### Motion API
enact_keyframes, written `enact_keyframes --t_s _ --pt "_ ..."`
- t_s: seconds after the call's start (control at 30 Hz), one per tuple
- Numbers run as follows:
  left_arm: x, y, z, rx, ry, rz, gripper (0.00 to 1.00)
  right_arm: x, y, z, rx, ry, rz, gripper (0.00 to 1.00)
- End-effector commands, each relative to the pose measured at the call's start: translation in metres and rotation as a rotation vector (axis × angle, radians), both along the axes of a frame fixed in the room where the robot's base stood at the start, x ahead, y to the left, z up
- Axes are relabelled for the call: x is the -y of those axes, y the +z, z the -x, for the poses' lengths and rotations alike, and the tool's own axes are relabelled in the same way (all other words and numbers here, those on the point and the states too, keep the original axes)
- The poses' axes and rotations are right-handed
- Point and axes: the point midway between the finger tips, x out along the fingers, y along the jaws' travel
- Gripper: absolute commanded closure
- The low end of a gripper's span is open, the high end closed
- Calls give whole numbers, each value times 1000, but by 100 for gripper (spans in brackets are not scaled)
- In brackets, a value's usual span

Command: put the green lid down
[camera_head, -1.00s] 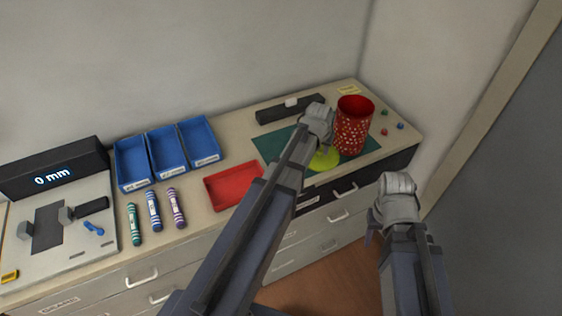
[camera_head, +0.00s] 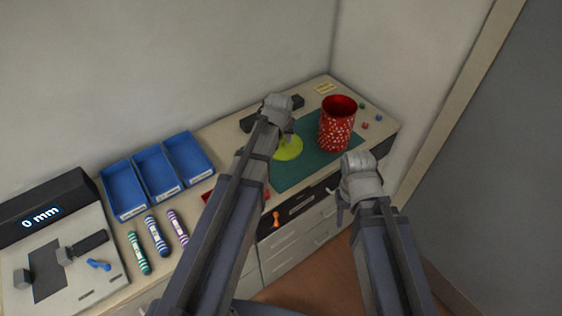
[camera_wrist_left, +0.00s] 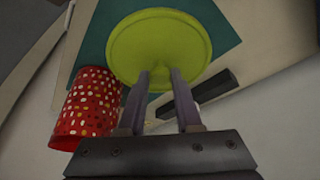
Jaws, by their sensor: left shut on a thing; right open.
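The yellow-green lid (camera_head: 291,149) is a round disc. My left gripper (camera_head: 283,133) is shut on it at the left part of the green mat (camera_head: 312,164). In the left wrist view the lid (camera_wrist_left: 160,45) sits at the tips of the two fingers (camera_wrist_left: 158,82), with the mat behind it. I cannot tell whether the lid touches the mat. The red spotted canister (camera_head: 336,130) stands upright and open-topped to the right of the lid, apart from it. My right gripper (camera_head: 343,190) is open and empty in front of the counter's edge.
A dark bar (camera_head: 250,122) lies behind my left gripper. Small coloured pieces (camera_head: 365,125) lie right of the canister. Blue trays (camera_head: 156,175), striped tubes (camera_head: 156,234) and a measuring device (camera_head: 45,215) are at left. A red tray (camera_head: 208,197) is mostly hidden by my left arm.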

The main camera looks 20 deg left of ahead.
Motion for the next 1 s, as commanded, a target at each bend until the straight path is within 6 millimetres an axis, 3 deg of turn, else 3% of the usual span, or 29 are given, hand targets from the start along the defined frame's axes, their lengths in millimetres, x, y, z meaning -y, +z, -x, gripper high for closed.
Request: enact_keyframes --t_s 0.27,0.6,0.83,1.0 --pt "0 -14 0 0 0 -1 100 0 -14 0 0 1 0 50" --pt "0 -63 0 0 0 -1 100 0 -63 0 0 2 1 50" --pt "0 -64 0 0 0 -1 100 0 -64 0 0 1 1 50" --pt "0 -79 0 0 0 -1 100 0 -79 0 0 1 1 50"
